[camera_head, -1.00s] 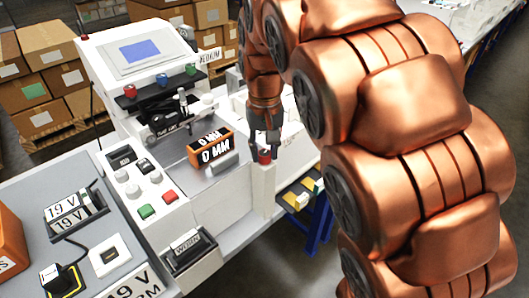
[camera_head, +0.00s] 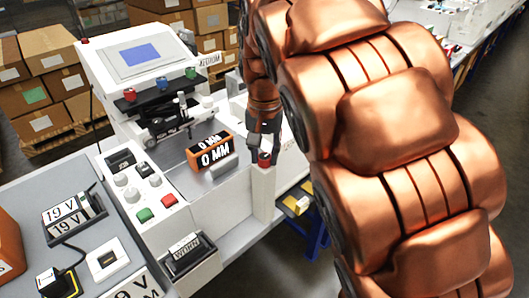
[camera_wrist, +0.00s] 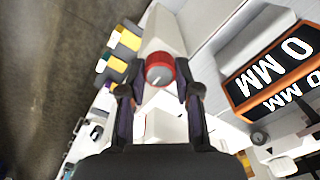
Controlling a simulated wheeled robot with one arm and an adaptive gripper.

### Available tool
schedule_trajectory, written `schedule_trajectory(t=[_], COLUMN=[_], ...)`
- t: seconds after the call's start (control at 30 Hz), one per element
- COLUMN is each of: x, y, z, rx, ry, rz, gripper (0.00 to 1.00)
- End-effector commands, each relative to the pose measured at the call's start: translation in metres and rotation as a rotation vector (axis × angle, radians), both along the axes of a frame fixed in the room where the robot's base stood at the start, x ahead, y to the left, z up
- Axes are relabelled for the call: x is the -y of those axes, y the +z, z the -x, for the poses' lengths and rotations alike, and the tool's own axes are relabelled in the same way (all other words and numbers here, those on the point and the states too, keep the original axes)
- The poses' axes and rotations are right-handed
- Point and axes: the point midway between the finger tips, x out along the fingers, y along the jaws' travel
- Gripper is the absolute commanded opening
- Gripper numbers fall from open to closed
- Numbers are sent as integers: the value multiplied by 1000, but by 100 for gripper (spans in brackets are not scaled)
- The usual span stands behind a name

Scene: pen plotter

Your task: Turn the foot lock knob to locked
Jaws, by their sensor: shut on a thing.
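The foot lock knob (camera_wrist: 159,69) is a red, round knob with a grey face and a pale pointer line, seen between my fingers in the wrist view. In the head view the red knob (camera_head: 264,160) sits on top of a white post at the plotter's front right corner. My gripper (camera_head: 263,148) reaches down onto it from above. In the wrist view my gripper (camera_wrist: 158,77) has one dark finger on each side of the knob and is shut on it. The pointer line slants down and left in that view. Any lock marking is not legible.
The plotter (camera_head: 140,65) stands left of my gripper, with an orange "0 MM" display (camera_head: 212,152) close by. A control panel with buttons (camera_head: 140,190) is further left. A yellow-and-white item (camera_head: 297,203) is right of the post. Stacked boxes (camera_head: 45,75) stand behind.

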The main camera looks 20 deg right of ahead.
Motion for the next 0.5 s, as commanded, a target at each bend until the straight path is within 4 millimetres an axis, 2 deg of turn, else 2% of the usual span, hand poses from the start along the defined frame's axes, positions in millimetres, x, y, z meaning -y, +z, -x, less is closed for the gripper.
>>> schedule_trajectory(t=[0.13,0.17,0.4,0.5], x=[0,0,0,0], y=[1,1,1,0], z=[-1,-1,0,0], rx=[4,3,2,1], ry=[0,0,0,0], rz=[1,0,1,0], gripper=[0,33,57,57])
